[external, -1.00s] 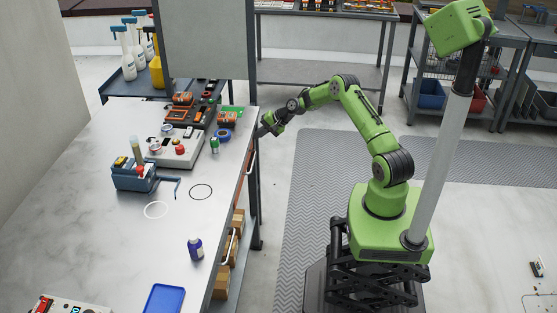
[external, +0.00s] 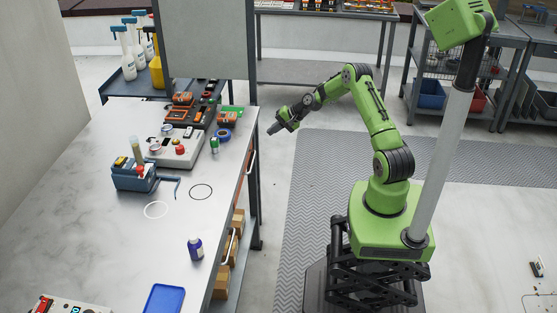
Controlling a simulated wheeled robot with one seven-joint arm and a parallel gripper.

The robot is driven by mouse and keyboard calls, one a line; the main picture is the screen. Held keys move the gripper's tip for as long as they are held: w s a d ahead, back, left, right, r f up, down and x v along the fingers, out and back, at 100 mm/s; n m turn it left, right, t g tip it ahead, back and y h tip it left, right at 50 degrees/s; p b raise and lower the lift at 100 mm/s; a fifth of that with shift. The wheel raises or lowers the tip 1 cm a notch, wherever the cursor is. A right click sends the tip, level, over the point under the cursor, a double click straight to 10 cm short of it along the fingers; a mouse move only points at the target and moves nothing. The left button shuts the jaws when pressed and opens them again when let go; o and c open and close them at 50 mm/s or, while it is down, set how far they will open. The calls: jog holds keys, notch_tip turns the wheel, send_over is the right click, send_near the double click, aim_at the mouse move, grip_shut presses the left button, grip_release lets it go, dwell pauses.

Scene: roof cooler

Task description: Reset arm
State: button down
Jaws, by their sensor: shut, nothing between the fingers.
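My gripper (external: 273,129) is at the end of my green arm (external: 378,118), just right of the workbench's right edge, at about the far third of the bench. It is clear of the bench and touches nothing that I can see. It is shut and empty. The arm is bent, with its forearm reaching left toward the bench.
Shelves (external: 470,75) stand at the back right. The floor between bench and base is clear.

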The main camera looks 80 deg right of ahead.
jog(key=p+v, duration=0.1)
jog(key=v, duration=0.5)
jog(key=shift+s+r, duration=0.15)
jog(key=shift+s, duration=0.2)
jog(key=a+r+n+g+p, duration=0.2)
jog(key=a+r+n, duration=0.3)
jog(key=a+r, duration=0.6)
jog(key=a+r+n+g+p, duration=0.1)
jog(key=a+r+n+p, duration=0.2)
jog(key=a+r+n, duration=0.7)
jog(key=s+a+r+n+p, duration=0.1)
jog(key=s+a+r, duration=0.2)
jog(key=s+a, duration=0.5)
jog(key=s+a+r+n+p, duration=0.2)
jog(key=s+a, duration=0.6)
jog(key=s, duration=0.4)
jog(key=shift+r+g, duration=0.4)
jog(key=shift+r, duration=0.45)
jog(key=shift+s, duration=0.1)
